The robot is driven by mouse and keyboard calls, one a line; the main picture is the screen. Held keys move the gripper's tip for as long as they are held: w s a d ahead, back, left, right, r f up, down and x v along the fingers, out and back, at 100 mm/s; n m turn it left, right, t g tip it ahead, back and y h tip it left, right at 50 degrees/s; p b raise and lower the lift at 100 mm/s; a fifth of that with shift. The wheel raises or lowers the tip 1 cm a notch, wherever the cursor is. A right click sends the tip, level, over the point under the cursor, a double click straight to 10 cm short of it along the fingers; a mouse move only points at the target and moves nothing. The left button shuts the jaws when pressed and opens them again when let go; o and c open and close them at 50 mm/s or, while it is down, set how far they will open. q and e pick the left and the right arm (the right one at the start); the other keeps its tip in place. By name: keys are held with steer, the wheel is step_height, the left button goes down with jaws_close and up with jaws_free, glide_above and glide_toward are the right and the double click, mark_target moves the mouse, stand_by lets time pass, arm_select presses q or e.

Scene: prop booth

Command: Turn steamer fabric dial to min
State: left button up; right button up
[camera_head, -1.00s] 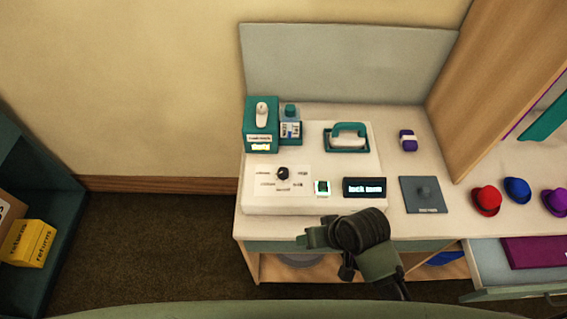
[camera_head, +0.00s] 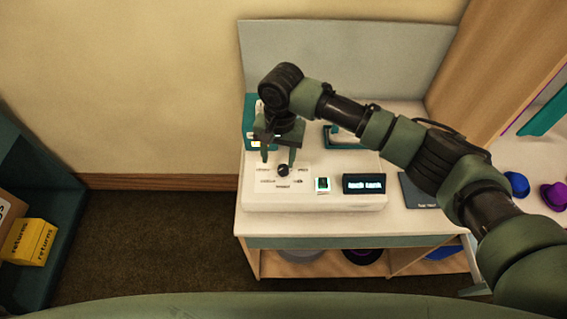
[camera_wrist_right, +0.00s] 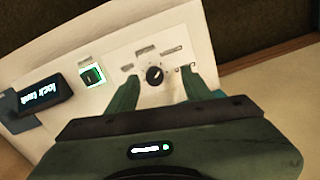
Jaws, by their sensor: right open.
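The steamer is a white base unit (camera_head: 352,203) on the table, with a labelled panel on its left part. Its black round fabric dial (camera_head: 284,170) sits in the panel's middle with small labels around it. The dial also shows in the right wrist view (camera_wrist_right: 154,75), with a small light mark on its face; I cannot tell which label it points at. My right gripper (camera_head: 279,158) is open, pointing down over the dial. In the wrist view its fingers (camera_wrist_right: 162,84) stand on either side of the dial, apart from it. My left gripper is not in view.
A lit green button (camera_head: 323,185) and a dark display (camera_head: 364,184) are right of the dial. A teal box (camera_head: 249,122) stands behind it, and the teal-handled iron (camera_head: 342,138) is partly hidden by my arm. Hats (camera_head: 516,185) lie at right.

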mark_target(283, 168)
steer(key=shift+w+d+r+m+h, duration=0.35)
steer(key=shift+w+d+r, duration=0.25)
steer(key=shift+w, duration=0.25)
step_height(283, 168, down, 8)
steer(key=shift+r+p, duration=0.15)
steer(key=shift+p, duration=0.7)
jaws_close()
